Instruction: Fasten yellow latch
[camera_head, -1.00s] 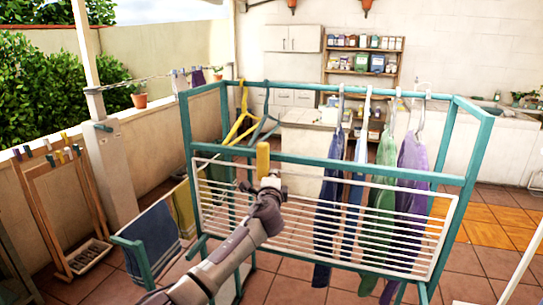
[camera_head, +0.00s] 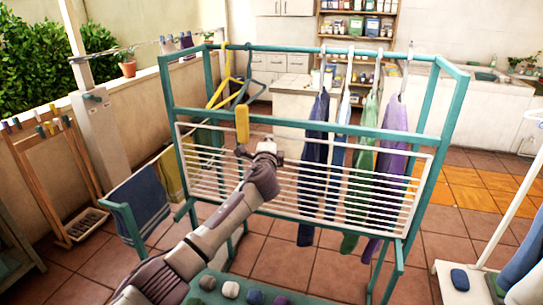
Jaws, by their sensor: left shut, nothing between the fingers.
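The yellow latch (camera_head: 242,123) stands upright on the front of the teal drying rack (camera_head: 290,123), at the upper left of its white slatted panel (camera_head: 300,175). My left gripper (camera_head: 252,152) is at the end of the arm reaching up from the bottom. It is shut and empty, just below and to the right of the latch. From this angle I cannot tell whether it touches the latch. My right gripper is not in view.
Blue, green and purple garments (camera_head: 388,165) hang behind the panel on the right. A towel (camera_head: 142,205) hangs on a side arm. Coloured lumps (camera_head: 230,290) lie on a low teal shelf.

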